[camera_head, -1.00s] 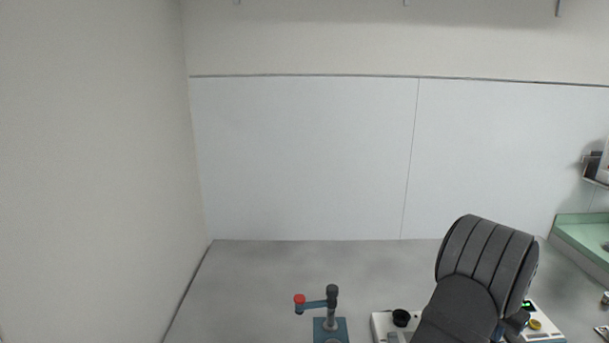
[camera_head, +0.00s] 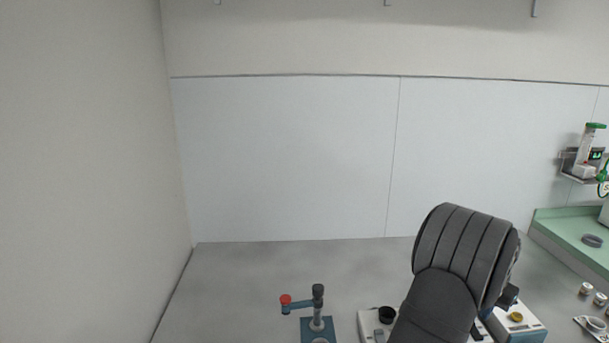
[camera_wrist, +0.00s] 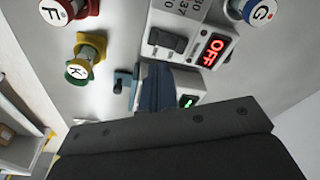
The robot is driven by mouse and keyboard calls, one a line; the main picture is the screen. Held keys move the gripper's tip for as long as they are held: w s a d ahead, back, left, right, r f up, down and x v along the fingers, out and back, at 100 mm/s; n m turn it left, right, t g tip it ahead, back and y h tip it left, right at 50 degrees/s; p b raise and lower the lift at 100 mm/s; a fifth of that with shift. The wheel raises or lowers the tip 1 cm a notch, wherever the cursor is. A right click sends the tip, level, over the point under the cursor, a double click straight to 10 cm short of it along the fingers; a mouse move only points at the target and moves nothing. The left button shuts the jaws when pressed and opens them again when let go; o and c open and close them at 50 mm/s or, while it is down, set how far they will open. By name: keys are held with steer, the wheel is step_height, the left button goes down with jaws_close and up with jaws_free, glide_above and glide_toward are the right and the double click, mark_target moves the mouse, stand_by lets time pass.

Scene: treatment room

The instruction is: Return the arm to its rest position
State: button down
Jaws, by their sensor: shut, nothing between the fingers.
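My arm (camera_head: 460,255), dark grey and ribbed, rises from the bottom edge right of centre in the head view. Its gripper end is hidden there. In the wrist view, my gripper (camera_wrist: 165,130) fills the lower part as a broad dark shape with bolts along its edge. It is shut and nothing shows held in it.
A blue-based stand with a red knob (camera_head: 286,300) is left of my arm. A white device with a yellow knob (camera_head: 516,317) is close on its right. A green tray (camera_head: 575,238) and wall shelf (camera_head: 580,176) lie farther right. The wrist view shows a red OFF display (camera_wrist: 213,50).

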steer(key=shift+r, duration=0.6)
steer(key=shift+f, duration=3.55)
steer(key=shift+r, duration=0.2)
steer(key=s+a+r+m, duration=0.1)
steer(key=a+r+m, duration=0.1)
steer(key=r, duration=0.8)
steer(key=s+a+r+m+t, duration=0.1)
steer(key=r+m, duration=0.3)
steer(key=r, duration=0.7)
steer(key=shift+s+a+r+h, duration=0.15)
steer(key=shift+s+a+h, duration=0.15)
steer(key=shift+s+a, duration=0.5)
